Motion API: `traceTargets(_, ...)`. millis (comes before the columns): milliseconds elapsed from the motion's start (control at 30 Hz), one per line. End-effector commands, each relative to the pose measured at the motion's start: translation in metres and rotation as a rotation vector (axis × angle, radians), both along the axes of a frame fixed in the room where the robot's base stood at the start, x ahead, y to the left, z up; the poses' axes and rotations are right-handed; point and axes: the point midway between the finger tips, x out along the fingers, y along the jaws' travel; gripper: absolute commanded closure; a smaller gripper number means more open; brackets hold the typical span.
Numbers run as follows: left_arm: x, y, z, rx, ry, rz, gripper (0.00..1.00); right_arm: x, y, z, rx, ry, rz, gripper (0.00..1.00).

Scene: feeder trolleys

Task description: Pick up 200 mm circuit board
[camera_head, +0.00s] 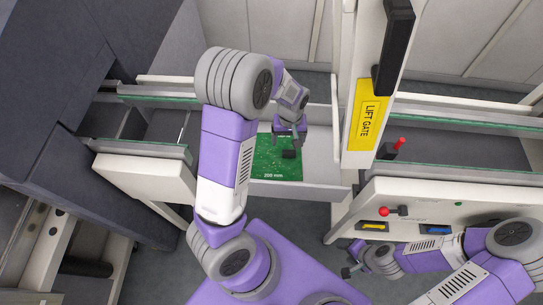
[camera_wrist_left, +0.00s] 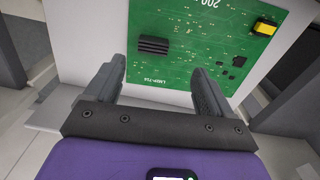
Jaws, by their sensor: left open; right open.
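The green circuit board (camera_head: 275,168), printed "200 mm", lies in a light grey tray (camera_head: 318,172) between the two trolleys. In the left wrist view the board (camera_wrist_left: 190,60) fills the upper middle, with a black finned block and a yellow part on it. My left gripper (camera_head: 287,135) is over the board in the head view. In the left wrist view its two fingers (camera_wrist_left: 158,85) are open, pointing at the board's near edge, with nothing between them but the board behind. My right gripper (camera_head: 352,262) is low at the right trolley's front, empty; its fingers are small in view.
A white post with a yellow "LIFT GATE" sign (camera_head: 369,114) and a black handle (camera_head: 394,45) stands right of the tray. Rails (camera_head: 150,146) of the left trolley and the right trolley's rail (camera_head: 470,176) flank it.

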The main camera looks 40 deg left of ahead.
Motion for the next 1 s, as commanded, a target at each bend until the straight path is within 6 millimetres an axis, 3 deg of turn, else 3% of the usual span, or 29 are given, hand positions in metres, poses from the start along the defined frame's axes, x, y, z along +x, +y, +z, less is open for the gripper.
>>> traceTargets(33, 0.000, 0.000, -0.009, 0.000, 0.000, 0.000, 0.17, 0.000, 0.000, -0.009, 0.000, 0.000, 0.000, 0.47)
traceTargets(467, 0.002, -0.002, -0.045, 0.000, 0.000, 0.000, 0.17, 0.000, 0.000, -0.026, 0.000, -0.001, 0.000, 0.47)
traceTargets(733, 0.005, -0.006, -0.084, 0.000, 0.002, 0.000, 0.17, 0.000, 0.000, -0.045, 0.000, -0.001, 0.000, 0.47)
traceTargets(1000, 0.006, -0.006, -0.087, -0.001, -0.001, 0.000, 0.17, 0.000, 0.000, -0.045, 0.000, -0.001, 0.000, 0.47)
